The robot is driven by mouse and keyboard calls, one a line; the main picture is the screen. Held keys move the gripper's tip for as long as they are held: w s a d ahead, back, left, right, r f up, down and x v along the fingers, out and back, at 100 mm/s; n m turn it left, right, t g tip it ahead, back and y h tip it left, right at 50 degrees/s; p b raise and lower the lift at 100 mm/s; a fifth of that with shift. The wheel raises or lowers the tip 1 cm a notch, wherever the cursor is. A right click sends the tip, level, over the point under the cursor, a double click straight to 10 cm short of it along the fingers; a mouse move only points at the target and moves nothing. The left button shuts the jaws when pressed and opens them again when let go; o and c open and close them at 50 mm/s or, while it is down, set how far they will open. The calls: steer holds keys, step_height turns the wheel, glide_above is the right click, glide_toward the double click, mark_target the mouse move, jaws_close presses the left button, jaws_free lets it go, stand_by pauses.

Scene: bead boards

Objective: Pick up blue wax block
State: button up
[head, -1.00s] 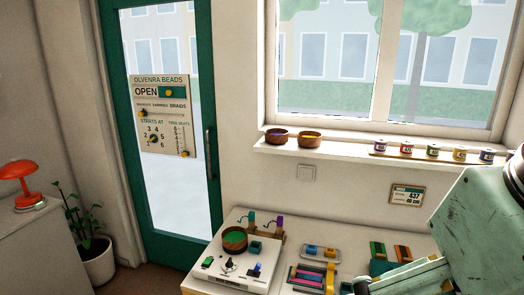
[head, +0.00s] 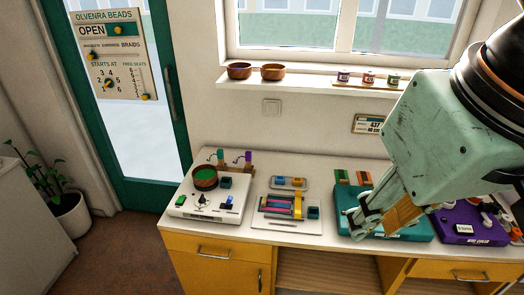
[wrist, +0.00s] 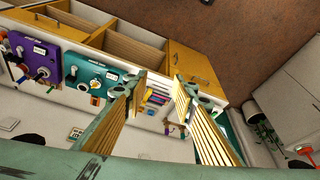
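A small grey tray (head: 272,184) at the back of the counter holds small blocks that look blue and orange. A blue block (head: 280,181) shows at its left; I cannot tell for sure that it is the wax block. Another small blue piece (head: 229,201) is on the white board at the left. My gripper (head: 362,226) is in front of the teal board in the head view, right of the tray and apart from it. In the wrist view its two fingers (wrist: 160,78) are spread with nothing between them.
The counter (head: 330,160) carries a white board (head: 180,210) with a brown bowl (head: 205,176), a grey board with coloured strips (head: 283,207), a teal board (head: 348,198) and a purple board (head: 450,218). Bowls and small jars stand on the windowsill above.

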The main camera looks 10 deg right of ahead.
steer(key=shift+w, duration=0.1)
steer(key=w+f+m+g+p, duration=0.15)
steer(key=w+m, duration=0.95)
steer(key=w, duration=2.5)
steer(key=w+f+m+g+p, duration=0.1)
steer(key=w+f+m, duration=0.9)
steer(key=w+f, duration=1.8)
step_height(320, 180, down, 3)
steer(key=shift+w+d+r+g, duration=0.15)
steer(key=shift+w+d+g, duration=0.2)
steer(key=shift+g, duration=0.4)
steer(key=shift+s, duration=0.1)
glide_above(280, 178)
steer(key=shift+d+f, duration=0.1)
steer(key=shift+f, duration=4.2)
